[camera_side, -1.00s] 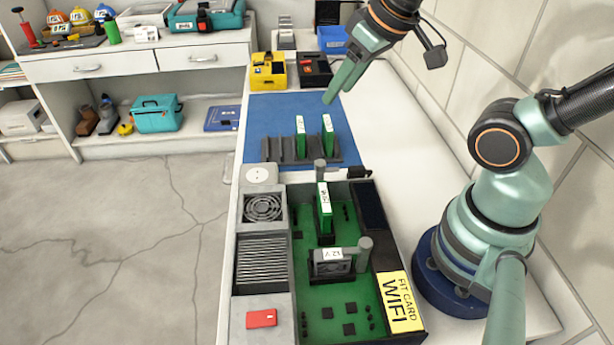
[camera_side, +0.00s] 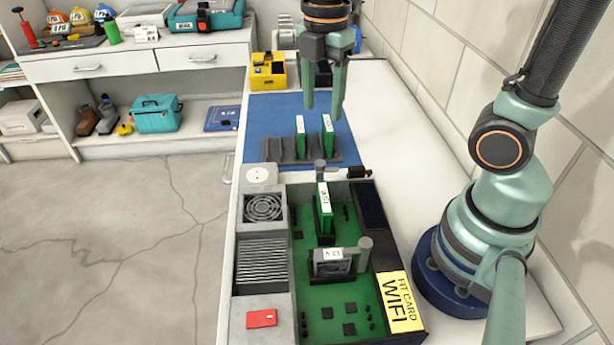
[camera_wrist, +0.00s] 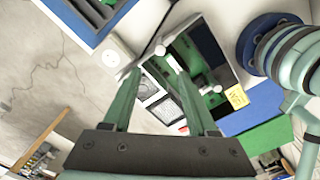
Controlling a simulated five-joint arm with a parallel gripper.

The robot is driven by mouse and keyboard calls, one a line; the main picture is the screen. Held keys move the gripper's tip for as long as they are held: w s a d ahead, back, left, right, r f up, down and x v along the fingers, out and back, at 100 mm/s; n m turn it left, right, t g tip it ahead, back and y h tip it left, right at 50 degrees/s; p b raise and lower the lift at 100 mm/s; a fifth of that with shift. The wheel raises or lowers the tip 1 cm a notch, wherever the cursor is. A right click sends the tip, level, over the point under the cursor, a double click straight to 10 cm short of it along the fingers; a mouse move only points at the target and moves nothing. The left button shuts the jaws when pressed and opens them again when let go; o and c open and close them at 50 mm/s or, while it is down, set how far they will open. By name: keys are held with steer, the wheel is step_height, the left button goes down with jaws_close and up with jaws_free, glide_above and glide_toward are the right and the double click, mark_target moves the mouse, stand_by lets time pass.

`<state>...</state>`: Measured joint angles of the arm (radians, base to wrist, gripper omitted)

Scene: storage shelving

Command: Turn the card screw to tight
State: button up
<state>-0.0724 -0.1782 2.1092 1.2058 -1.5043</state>
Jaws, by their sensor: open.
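An open computer case (camera_side: 378,215) with a green board stands on the bench. A green card (camera_side: 323,212) with a white label stands upright in it. A grey upright knob (camera_side: 320,170) is at the case's back edge, just behind this card. A second grey knob (camera_side: 365,246) stands beside a dark bracketed card labelled 12V (camera_side: 331,262). I cannot tell how tight either knob is. My gripper (camera_side: 323,106) is open and empty, pointing down above the rack behind the case. In the wrist view its two green fingers (camera_wrist: 158,78) are spread, with the case beyond them.
A grey slotted rack (camera_side: 285,150) holds two upright green cards (camera_side: 327,136) on a blue mat (camera_side: 268,112). A black-handled tool (camera_side: 358,172) lies behind the case. A yellow bin (camera_side: 268,72) is farther back. The bench right of the mat is clear.

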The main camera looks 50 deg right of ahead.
mark_target(320, 163)
step_height(320, 163, down, 12)
steer(key=shift+f, duration=0.1)
stand_by(0.5)
jaws_close()
